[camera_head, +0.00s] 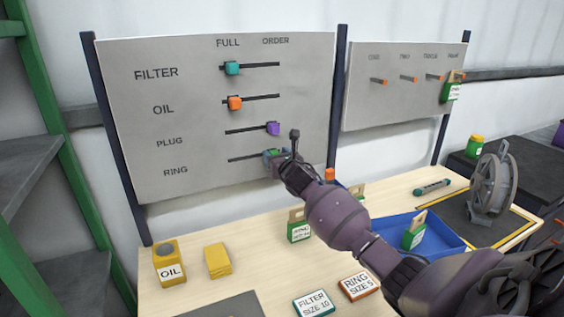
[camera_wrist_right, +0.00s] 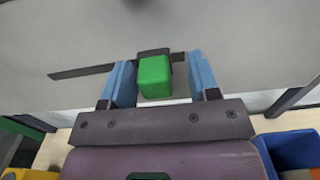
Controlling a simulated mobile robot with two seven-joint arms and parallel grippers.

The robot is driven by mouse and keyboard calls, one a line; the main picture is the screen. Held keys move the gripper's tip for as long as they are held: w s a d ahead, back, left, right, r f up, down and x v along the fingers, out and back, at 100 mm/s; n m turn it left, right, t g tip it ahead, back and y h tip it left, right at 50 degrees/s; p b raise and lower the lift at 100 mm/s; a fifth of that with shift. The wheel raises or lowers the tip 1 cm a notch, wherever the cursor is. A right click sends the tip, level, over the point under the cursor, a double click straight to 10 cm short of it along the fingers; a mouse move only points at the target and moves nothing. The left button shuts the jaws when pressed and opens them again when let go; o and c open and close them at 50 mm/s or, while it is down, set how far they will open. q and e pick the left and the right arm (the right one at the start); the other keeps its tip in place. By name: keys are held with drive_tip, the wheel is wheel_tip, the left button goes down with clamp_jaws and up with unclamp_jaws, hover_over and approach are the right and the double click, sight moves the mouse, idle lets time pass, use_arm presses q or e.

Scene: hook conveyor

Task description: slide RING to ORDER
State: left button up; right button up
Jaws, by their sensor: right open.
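The RING row is the lowest on the grey slider board (camera_head: 200,185). Its green slider knob (camera_head: 269,153) sits at the ORDER end of its slot, partly hidden by my right gripper (camera_head: 274,158). In the right wrist view the green knob (camera_wrist_right: 155,77) stands between the two blue fingers of my right gripper (camera_wrist_right: 161,82). The fingers are open, one on each side, with a gap showing at both sides. The empty slot (camera_wrist_right: 85,70) runs off to the left of the knob. My left gripper is not in view.
The purple PLUG knob (camera_head: 273,128) is at ORDER. The teal FILTER knob (camera_head: 232,68) and orange OIL knob (camera_head: 235,103) are at FULL. Below are a table (camera_head: 190,295) with boxes and a blue tray (camera_head: 450,240). A hook board (camera_head: 400,105) stands to the right.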

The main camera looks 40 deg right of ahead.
drive_tip(key=v, duration=1)
drive_tip(key=shift+s, duration=0.3)
